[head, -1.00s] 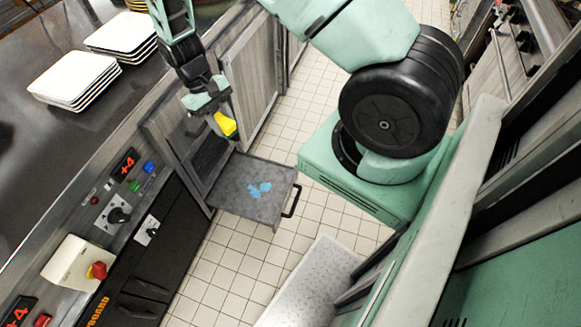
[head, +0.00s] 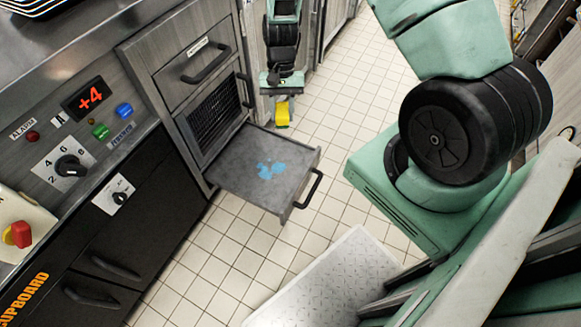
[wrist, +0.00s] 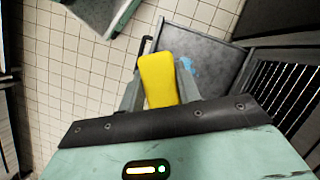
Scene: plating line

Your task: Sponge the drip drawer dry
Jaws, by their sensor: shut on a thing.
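The drip drawer (head: 240,184) is pulled out from the counter front, a flat grey tray with a black handle at its outer end. A blue wet patch (head: 271,170) lies on its floor, near the middle. My gripper (head: 283,97) is shut on a yellow sponge (head: 283,113) and holds it above and behind the drawer, apart from it. In the wrist view the sponge (wrist: 158,80) sits between the fingers and hides part of the drawer (wrist: 205,52); some of the blue patch (wrist: 188,66) shows just right of it.
A control panel with a +4 display (head: 90,98), knobs and buttons is left of the drawer. A closed drawer (head: 197,62) and a vent grille (head: 213,120) are above and behind it. Tiled floor (head: 235,262) is clear in front; a patterned metal plate (head: 335,275) lies nearer me.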

